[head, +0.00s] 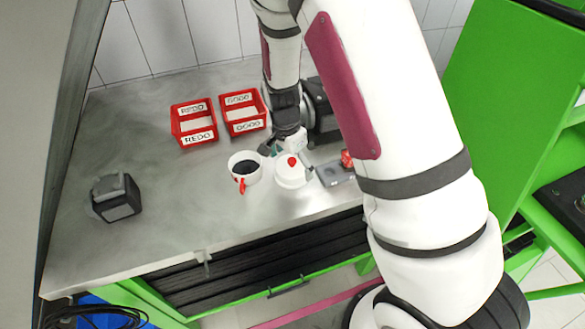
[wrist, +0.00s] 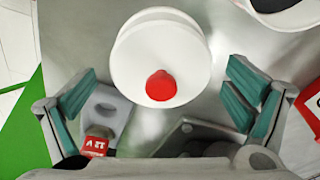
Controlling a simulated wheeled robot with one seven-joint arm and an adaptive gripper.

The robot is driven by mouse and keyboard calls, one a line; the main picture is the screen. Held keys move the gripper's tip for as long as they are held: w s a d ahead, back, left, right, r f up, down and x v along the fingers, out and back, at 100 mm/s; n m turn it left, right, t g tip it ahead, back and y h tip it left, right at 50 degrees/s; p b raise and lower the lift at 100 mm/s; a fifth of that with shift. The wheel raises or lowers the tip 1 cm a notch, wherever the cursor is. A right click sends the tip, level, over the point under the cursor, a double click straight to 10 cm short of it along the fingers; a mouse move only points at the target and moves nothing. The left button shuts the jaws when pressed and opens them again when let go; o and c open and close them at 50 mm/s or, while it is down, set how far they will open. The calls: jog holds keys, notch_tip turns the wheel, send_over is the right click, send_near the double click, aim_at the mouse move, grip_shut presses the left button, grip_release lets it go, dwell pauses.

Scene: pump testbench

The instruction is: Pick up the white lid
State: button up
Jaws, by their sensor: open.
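The white lid (head: 293,170) is round with a red knob. It lies on the grey worktop, just right of a white pot (head: 245,168) that has a dark inside and a red handle. In the wrist view the lid (wrist: 160,58) sits ahead of and between the fingers, its red knob facing the camera. My gripper (wrist: 158,95) is open and empty, with one teal-padded finger on each side, apart from the lid. In the head view my gripper (head: 285,148) is close behind the lid, partly hidden by my arm. Part of the white pot's rim (wrist: 290,12) shows at the wrist view's top right.
Two red bins (head: 194,124) (head: 242,112) stand behind the pot. A grey fixture with a red part (head: 340,172) lies right of the lid. A red 12 V block (wrist: 96,146) shows below the left finger. A black device (head: 116,197) stands at left; the worktop between is clear.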

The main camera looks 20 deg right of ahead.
jog(key=shift+f, duration=0.3)
jog(key=c, duration=0.8)
jog(key=shift+r, duration=0.15)
